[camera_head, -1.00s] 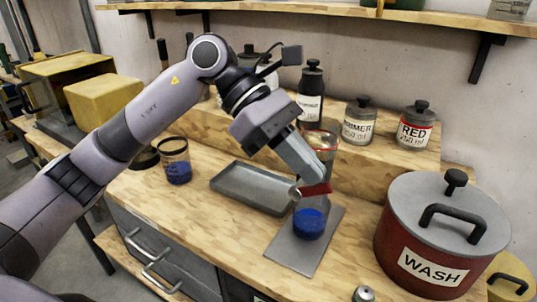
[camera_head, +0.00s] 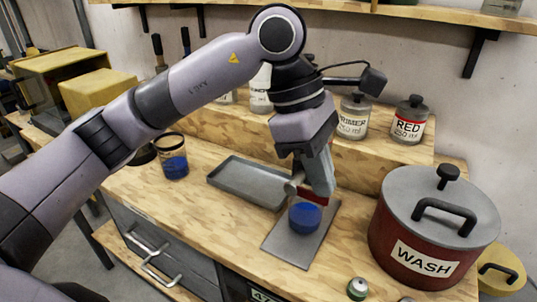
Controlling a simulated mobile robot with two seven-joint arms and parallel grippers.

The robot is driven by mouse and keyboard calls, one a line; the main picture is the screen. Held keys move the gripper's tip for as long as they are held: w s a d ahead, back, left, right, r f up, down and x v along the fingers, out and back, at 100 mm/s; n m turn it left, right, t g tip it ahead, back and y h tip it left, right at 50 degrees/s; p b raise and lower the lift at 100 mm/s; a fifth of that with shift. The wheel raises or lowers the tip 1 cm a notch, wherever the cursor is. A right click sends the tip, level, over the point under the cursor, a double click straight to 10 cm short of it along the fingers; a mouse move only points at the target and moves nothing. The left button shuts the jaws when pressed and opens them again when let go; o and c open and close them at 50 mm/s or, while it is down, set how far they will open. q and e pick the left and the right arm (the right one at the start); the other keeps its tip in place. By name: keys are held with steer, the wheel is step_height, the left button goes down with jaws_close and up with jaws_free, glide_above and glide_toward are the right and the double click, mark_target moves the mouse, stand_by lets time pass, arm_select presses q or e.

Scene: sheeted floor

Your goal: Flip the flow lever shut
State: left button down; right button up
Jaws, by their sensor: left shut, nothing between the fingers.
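The red flow lever (camera_head: 315,198) is partly hidden by my left gripper (camera_head: 321,188), whose shut, empty fingers come down over it from behind and above. The tips appear to touch or nearly touch the lever; I cannot tell which. A grey spout piece (camera_head: 293,187) shows just left of the fingers. A container with blue liquid (camera_head: 304,218) stands below the lever on a grey mat (camera_head: 290,248). The vessel above the spout is hidden behind my gripper. My right gripper is not in view.
A red WASH pot (camera_head: 405,243) with a grey lid stands close on the right. An empty grey tray (camera_head: 235,182) and a glass of blue liquid (camera_head: 173,160) are on the left. PRIMER (camera_head: 352,122) and RED (camera_head: 408,124) jars stand on the raised step behind.

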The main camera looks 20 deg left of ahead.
mark_target(303, 189)
arm_select(q)
steer(key=shift+f, duration=0.35)
steer(key=v, duration=0.7)
steer(key=shift+r+b, duration=0.35)
steer(key=shift+r, duration=0.05)
stand_by(0.3)
